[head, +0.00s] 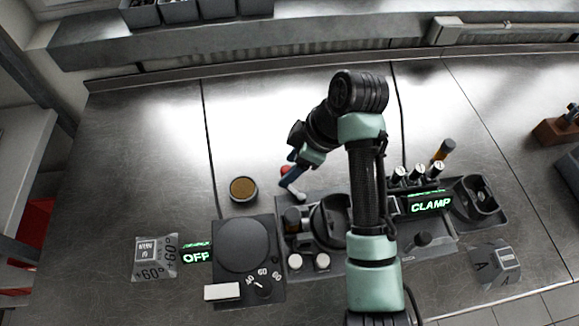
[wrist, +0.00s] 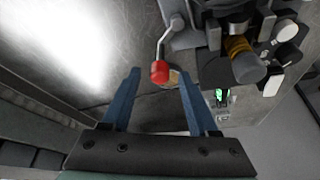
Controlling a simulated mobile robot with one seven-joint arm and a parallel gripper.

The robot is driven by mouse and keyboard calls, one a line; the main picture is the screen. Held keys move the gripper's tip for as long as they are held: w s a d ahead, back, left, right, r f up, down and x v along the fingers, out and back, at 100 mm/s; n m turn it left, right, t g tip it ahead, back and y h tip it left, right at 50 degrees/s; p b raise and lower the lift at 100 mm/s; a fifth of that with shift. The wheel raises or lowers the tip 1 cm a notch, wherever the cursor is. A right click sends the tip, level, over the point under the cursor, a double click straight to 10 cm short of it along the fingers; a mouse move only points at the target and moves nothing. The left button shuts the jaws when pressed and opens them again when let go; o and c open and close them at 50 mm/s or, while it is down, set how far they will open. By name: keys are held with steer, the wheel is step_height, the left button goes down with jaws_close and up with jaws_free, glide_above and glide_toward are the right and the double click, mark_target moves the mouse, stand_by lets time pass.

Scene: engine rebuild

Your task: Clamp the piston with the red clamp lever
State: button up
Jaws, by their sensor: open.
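The clamp lever has a red knob (wrist: 159,71) on a pale metal arm (wrist: 174,26). In the head view, its red knob (head: 285,170) stands at the back left of the dark fixture tray (head: 408,246). My gripper (wrist: 160,73) is open, and the red knob appears between its two blue fingertips in the wrist view; I see no clear contact. In the head view, my gripper (head: 289,183) is beside the lever, partly covering it. A dark round holder (head: 325,222) in the tray is partly hidden by my arm. I cannot clearly identify the piston.
A lit CLAMP sign (head: 430,204) stands on the tray's right part. Left of the tray are a dial unit (head: 243,243), a lit OFF sign (head: 196,257) and a brown-filled round dish (head: 243,188). The bench left of the dish is clear.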

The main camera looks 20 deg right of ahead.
steer(key=shift+w+a+f, duration=0.1)
steer(key=shift+a+f, duration=0.05)
steer(key=shift+f, duration=0.25)
steer(key=shift+c, duration=0.3)
jaws_close()
